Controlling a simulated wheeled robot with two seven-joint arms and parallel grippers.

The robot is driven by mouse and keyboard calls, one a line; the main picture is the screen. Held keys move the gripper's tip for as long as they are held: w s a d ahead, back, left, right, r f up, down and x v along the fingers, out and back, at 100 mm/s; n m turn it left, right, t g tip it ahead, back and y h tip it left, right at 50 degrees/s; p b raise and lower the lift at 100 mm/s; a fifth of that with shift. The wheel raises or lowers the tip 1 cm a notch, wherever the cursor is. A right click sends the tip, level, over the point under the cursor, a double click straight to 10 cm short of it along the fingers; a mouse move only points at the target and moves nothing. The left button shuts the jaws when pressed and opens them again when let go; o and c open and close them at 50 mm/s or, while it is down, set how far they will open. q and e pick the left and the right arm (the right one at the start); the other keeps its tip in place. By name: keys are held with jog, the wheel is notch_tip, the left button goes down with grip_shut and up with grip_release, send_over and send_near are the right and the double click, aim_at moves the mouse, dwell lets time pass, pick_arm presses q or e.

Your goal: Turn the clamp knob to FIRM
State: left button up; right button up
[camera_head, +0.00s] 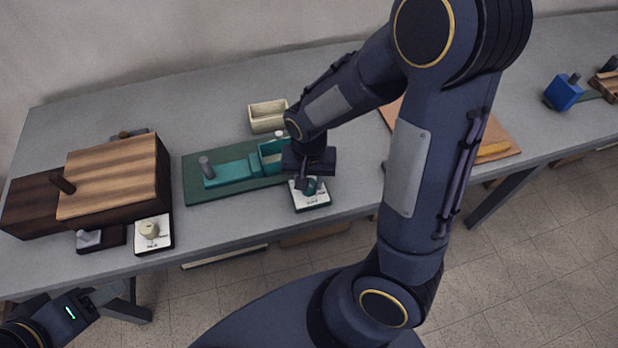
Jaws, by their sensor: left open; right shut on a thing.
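A teal knob (310,187) sits on a small white dial plate (313,201) at the front edge of the green board, near the middle of the table. The plate's lettering is too small to read. My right gripper (308,180) points down and is shut on the teal knob, hiding part of it. A cream knob (149,229) stands on another white dial plate (153,242) beside the wooden block at the left. My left gripper (108,296) is at the bottom left, low in front of the table, open and away from both knobs.
The green board (196,181) bears a teal fixture (232,171) with an upright grey handle. A cream open box (267,116) stands behind it. A striped wooden block (112,172) fills the left. A blue block (563,93) is far right. My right arm covers the table right of centre.

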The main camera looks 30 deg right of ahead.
jog(key=n, duration=1.1)
jog(key=shift+b, duration=0.3)
jog(key=shift+n, duration=2.1)
jog(key=o, duration=1)
notch_tip(320, 180, up, 8)
jog(key=shift+f+p, duration=0.1)
jog(key=shift+p, duration=0.5)
